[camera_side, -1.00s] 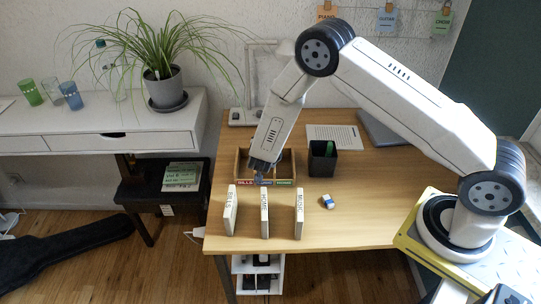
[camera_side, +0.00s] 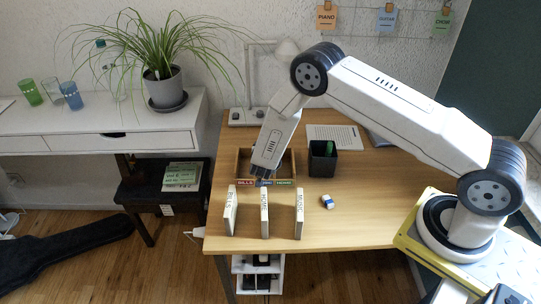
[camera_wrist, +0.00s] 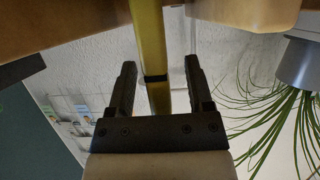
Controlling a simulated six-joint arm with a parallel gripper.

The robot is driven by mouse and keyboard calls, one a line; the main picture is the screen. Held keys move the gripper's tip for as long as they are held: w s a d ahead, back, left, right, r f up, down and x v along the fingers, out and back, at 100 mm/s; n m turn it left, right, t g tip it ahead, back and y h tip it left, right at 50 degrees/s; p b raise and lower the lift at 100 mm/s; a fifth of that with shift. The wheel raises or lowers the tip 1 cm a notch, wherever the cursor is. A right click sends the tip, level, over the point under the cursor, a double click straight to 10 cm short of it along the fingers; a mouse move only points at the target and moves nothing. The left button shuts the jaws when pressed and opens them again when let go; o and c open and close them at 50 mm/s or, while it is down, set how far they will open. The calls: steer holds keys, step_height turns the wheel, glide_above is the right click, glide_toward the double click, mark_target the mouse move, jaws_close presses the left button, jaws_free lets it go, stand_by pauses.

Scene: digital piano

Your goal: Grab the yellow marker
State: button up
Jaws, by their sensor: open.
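In the wrist view, the yellow marker (camera_wrist: 150,40), a long yellow bar with a black band, runs between the two fingers of my gripper (camera_wrist: 160,64). The fingers are apart, with a visible gap on each side of the marker. In the side view, my gripper (camera_side: 262,173) points down at the front of the wooden compartment box (camera_side: 286,165), which has labels along its front. I cannot make out the marker in the side view.
Several white upright label blocks (camera_side: 265,213) stand in a row in front of the box. A black pen cup (camera_side: 322,160) is right of the box, with a blue-and-white eraser (camera_side: 327,202) in front of it. The desk's right front is clear.

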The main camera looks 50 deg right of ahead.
steer(key=shift+w+d, duration=0.15)
stand_by(0.4)
jaws_close()
steer(key=s+a+r, duration=0.1)
steer(key=s+r, duration=1.2)
steer(key=s, duration=0.1)
steer(key=shift+a, duration=0.3)
stand_by(0.4)
stand_by(0.5)
